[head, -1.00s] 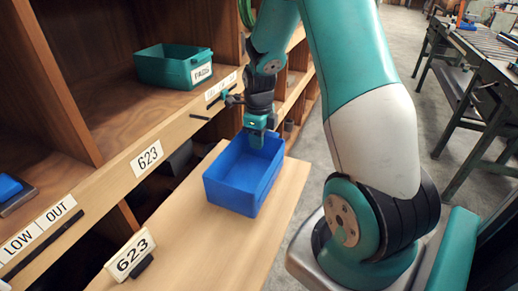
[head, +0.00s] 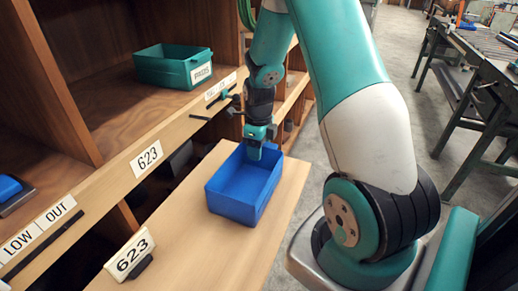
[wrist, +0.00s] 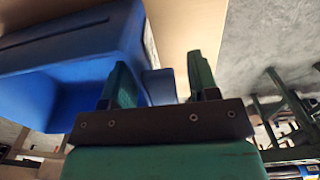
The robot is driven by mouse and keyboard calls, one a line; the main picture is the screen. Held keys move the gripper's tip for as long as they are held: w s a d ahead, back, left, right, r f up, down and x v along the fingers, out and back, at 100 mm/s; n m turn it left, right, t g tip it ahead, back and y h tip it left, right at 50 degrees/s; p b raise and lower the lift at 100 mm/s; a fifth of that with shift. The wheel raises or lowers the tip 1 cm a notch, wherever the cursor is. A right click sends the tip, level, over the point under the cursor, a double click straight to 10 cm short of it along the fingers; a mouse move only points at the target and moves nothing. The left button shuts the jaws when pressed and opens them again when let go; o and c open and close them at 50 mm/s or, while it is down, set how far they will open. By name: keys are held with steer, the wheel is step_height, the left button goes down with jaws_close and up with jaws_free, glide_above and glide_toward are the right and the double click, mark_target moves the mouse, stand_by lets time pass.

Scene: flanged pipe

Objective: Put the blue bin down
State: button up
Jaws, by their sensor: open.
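The blue bin (head: 232,207) is upright and empty, and appears to rest on the pull-out wooden board (head: 190,245). My gripper (head: 254,153) is at the bin's far wall, pointing down. In the wrist view the bin (wrist: 60,55) fills the upper left. The two green fingers of my gripper (wrist: 160,80) are spread, with a small blue part of the bin between them and gaps showing. The fingertips' exact contact with the bin is hard to tell.
A green bin (head: 165,68) stands on the shelf at the left. Shelf labels (head: 147,159) line the ledge. A roller-conveyor table (head: 475,70) stands at the right, beyond open floor.

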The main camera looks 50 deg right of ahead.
step_height(320, 180, up, 11)
steer(key=shift+f, duration=0.1)
steer(key=shift+a+r, duration=0.1)
steer(key=shift+r, duration=0.2)
steer(key=s+a+r+n+y, duration=0.1)
steer(key=s+a+r+n, duration=0.15)
steer(key=a+n, duration=0.65)
steer(key=s+a+r+n+y, duration=0.15)
steer(key=a+r+n, duration=0.25)
steer(key=a+n, duration=0.5)
steer(key=s+a+r+n+y, duration=0.1)
steer(key=s+a+r+n, duration=0.1)
steer(key=s+a+n, duration=1)
steer(key=s+n, duration=0.2)
steer(key=n, duration=0.7)
steer(key=shift+s+r+y, duration=0.2)
steer(key=shift+r+y, duration=0.05)
steer(key=shift+y, duration=0.1)
